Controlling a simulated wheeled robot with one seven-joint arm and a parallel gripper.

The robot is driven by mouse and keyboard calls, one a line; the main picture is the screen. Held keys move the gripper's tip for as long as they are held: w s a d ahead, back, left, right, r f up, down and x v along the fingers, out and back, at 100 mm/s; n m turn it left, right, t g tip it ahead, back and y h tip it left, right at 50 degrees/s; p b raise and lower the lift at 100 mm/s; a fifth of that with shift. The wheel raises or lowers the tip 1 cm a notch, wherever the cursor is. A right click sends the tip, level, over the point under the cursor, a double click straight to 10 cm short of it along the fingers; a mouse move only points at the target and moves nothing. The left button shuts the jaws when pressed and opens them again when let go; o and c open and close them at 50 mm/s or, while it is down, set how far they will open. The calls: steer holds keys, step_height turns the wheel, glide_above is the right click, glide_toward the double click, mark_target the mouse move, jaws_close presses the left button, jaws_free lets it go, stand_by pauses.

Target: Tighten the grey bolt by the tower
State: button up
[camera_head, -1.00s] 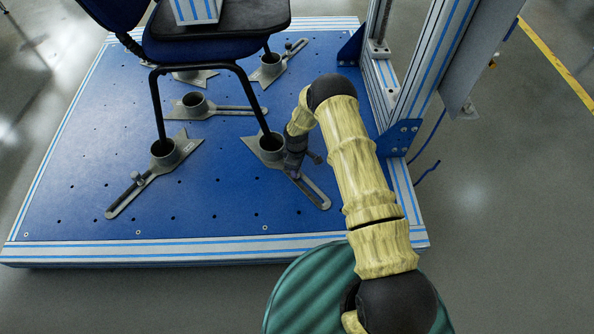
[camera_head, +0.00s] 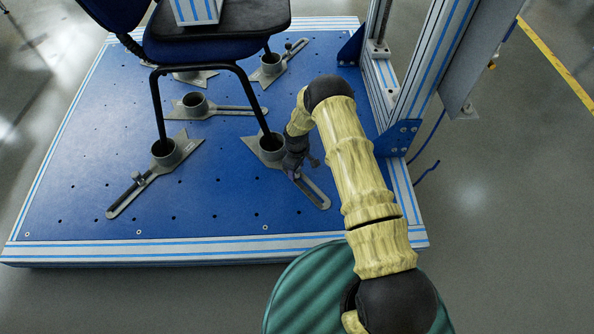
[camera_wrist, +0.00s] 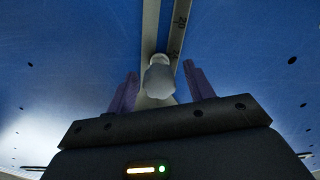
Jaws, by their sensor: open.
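In the wrist view the grey bolt (camera_wrist: 158,79) stands upright on a slotted grey bracket arm (camera_wrist: 178,28). My gripper (camera_wrist: 159,85) is open, with one purple finger on each side of the bolt and gaps to both. In the head view my gripper (camera_head: 295,172) is low over the slotted arm of the bracket (camera_head: 316,190) nearest the tower (camera_head: 400,80). The bolt is mostly hidden there by my wrist. The bracket's cup (camera_head: 270,142) holds a chair leg.
The blue chair (camera_head: 215,45) stands on the blue test platform (camera_head: 215,205), its legs in bracket cups. Another bracket (camera_head: 163,165) with its own bolt lies to the left. The tower rises right of my arm. The platform's front middle is clear.

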steer(key=n, duration=0.2)
steer(key=shift+n, duration=0.3)
steer(key=shift+n, duration=0.4)
steer(key=n, duration=0.3)
steer(key=shift+n, duration=0.6)
steer(key=n, duration=0.3)
